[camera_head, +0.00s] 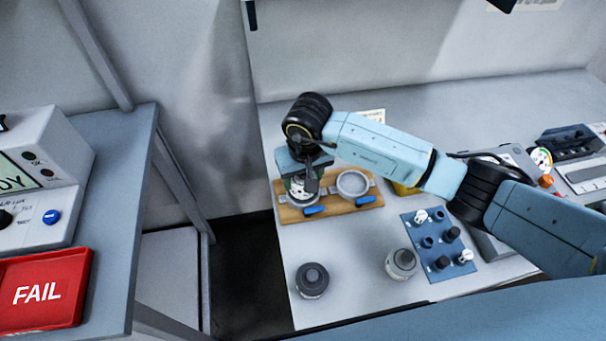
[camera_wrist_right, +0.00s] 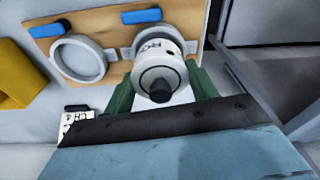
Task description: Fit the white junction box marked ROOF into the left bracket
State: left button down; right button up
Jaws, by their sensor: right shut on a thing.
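The white junction box (camera_wrist_right: 158,68) has a dark knob on its end and lettering starting "RO" in the right wrist view. My right gripper (camera_wrist_right: 163,88) is shut on it, with green fingers on either side. In the head view the box (camera_head: 299,191) is partly hidden by my right gripper (camera_head: 303,187). It is at the left bracket on the wooden board (camera_head: 338,212). The left bracket (camera_wrist_right: 188,47) shows as a ring edge behind the box; I cannot tell how deep the box sits. My left gripper is not in view.
The right bracket (camera_head: 353,183) is an empty ring. Blue clips line the board's front. A blue panel (camera_head: 438,246) with several knobs is to the right. A red FAIL tray (camera_head: 42,291) is far left.

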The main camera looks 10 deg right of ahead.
jog(key=shift+f+b, duration=0.25)
jog(key=shift+b, duration=0.7)
dwell(2.0)
jog(key=shift+f+b, duration=0.75)
jog(key=shift+b, duration=0.05)
dwell(0.8)
jog(key=o, duration=0.9)
jog(key=shift+s, duration=0.1)
jog(key=shift+r+p, duration=1.7)
jog(key=shift+r, duration=1.8)
